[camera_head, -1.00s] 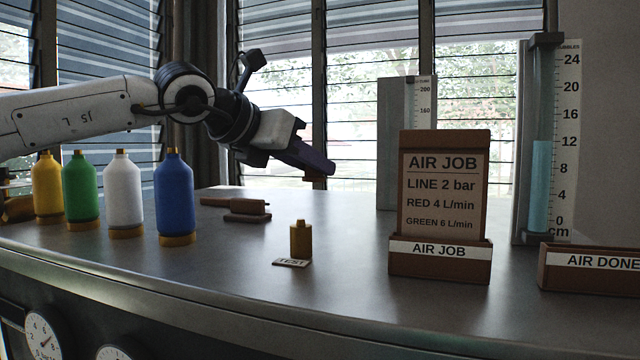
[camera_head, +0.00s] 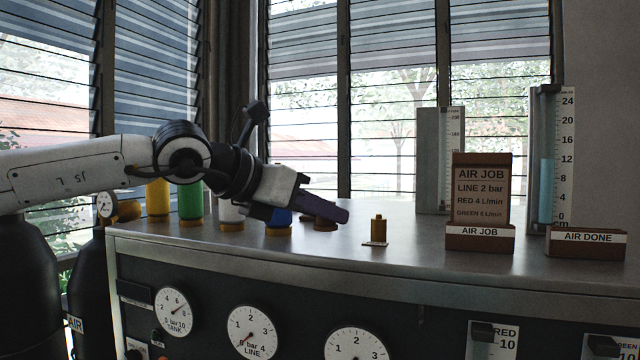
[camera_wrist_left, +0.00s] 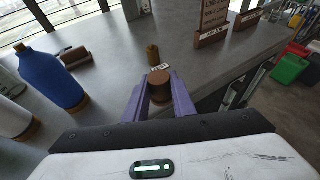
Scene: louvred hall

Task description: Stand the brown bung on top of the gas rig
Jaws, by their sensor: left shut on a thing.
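My left gripper (camera_head: 338,212), with purple fingers, is tilted downward above the metal-topped rig (camera_head: 425,255) with gauges on its front. In the left wrist view the brown bung (camera_wrist_left: 159,83) is a short round plug held between the two purple fingers. The fingers hide most of the bung in the head view. The bung appears raised above the top near its front edge; the exact gap cannot be told. My right gripper is not in view.
Yellow, green, white and blue (camera_wrist_left: 48,80) bottles stand at the left. A small brass piece (camera_head: 378,229) stands by a label. The AIR JOB holder (camera_head: 480,238), AIR DONE tray (camera_head: 586,245) and tube gauges are at the right. Bare top lies between brass piece and holder.

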